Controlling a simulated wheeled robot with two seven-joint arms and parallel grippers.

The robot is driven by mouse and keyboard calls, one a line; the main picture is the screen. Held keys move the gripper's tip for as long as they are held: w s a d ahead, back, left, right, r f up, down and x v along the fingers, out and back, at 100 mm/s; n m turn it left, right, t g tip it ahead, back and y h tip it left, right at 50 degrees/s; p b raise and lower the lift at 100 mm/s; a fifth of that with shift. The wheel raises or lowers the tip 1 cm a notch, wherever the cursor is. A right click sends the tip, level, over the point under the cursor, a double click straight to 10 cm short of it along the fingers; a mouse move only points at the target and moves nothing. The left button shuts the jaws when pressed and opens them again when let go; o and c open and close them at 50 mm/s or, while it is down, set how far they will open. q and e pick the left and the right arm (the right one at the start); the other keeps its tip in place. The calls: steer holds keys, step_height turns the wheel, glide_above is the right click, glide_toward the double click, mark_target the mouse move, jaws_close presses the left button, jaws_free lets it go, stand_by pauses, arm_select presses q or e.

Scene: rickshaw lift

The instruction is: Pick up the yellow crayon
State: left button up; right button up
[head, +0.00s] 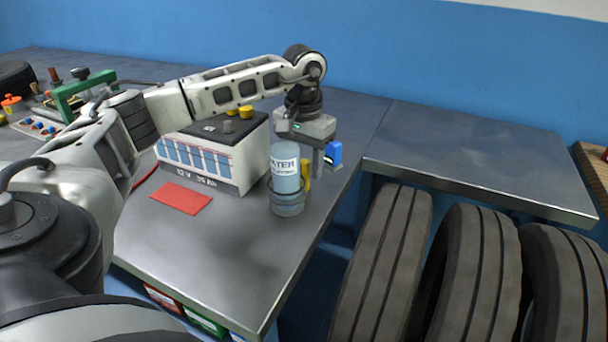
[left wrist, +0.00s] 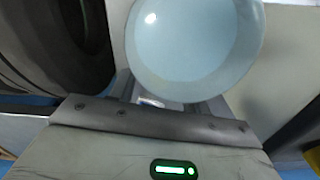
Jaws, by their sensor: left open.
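A slim yellow piece, likely the yellow crayon (head: 306,172), shows upright at the right side of the clear blue water bottle (head: 286,172). The bottle partly hides it, and I cannot tell whether it touches the bottle or its holder. My left gripper (head: 322,160) is open, reaching down just right of and behind the bottle and yellow piece. In the left wrist view, the round pale blue bottle top (left wrist: 195,45) fills the space in front of the open fingers (left wrist: 168,100). The crayon cannot be made out there. My right gripper is not in view.
A white battery (head: 205,160) with a black top stands left of the bottle. A red card (head: 181,198) lies in front of it on the metal bench (head: 215,265). Large tyres (head: 385,260) stand at right, below the bench's bare right section (head: 470,155).

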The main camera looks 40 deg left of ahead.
arm_select(q)
steer(key=shift+f, duration=0.65)
jaws_close()
steer(key=shift+r, duration=0.1)
